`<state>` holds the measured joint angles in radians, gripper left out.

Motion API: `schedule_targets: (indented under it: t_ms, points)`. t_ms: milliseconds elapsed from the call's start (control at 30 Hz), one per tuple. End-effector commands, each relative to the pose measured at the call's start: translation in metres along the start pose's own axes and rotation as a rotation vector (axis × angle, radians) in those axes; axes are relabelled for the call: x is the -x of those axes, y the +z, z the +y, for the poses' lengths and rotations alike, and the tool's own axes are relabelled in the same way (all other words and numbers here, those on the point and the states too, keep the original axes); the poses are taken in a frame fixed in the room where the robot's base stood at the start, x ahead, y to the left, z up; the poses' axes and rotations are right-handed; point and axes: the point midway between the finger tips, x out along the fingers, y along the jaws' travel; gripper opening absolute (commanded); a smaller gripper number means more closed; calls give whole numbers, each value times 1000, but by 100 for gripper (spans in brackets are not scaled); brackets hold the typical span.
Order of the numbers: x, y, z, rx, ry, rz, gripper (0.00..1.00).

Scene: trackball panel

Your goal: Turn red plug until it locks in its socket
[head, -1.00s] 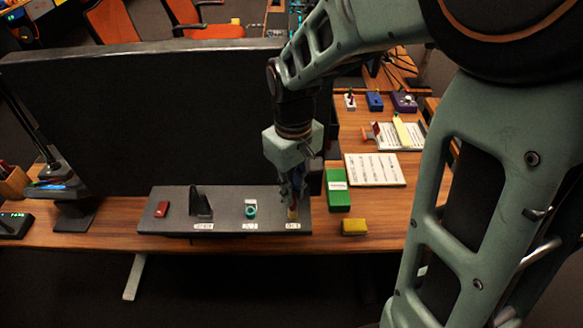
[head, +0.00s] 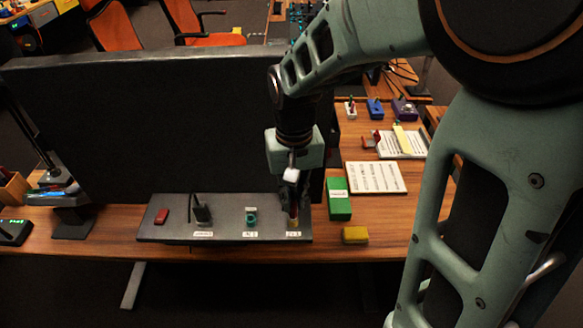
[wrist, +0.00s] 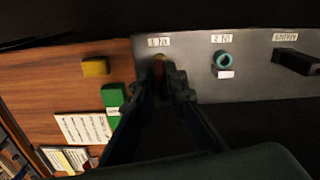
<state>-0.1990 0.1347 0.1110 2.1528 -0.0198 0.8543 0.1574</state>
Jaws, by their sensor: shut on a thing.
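The grey panel (head: 225,231) lies along the table's front edge. My gripper (head: 291,205) points down at the panel's right end, at the socket labelled IN 1. In the wrist view my gripper (wrist: 163,76) has its fingertips closed around a small reddish-brown plug (wrist: 159,63), below the IN 1 label (wrist: 159,42). The fingers hide most of the plug and its socket. How far the plug is turned cannot be told.
A green box (head: 339,205) and yellow block (head: 355,235) lie right. A large dark screen (head: 150,130) stands behind.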

Motion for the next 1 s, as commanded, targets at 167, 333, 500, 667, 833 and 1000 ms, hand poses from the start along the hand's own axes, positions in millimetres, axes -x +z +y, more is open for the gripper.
schedule_targets:
  t_ms: [167,333,500,667,833,1000]
  points:
    - [-1,1,0,1,0,-2,30]
    - [-1,0,0,2,0,-1,32]
    - [2,0,0,2,0,0,32]
    - [20,-1,0,2,0,5,32]
    - [56,-2,0,2,0,6,32]
    - [91,-1,0,2,0,4,32]
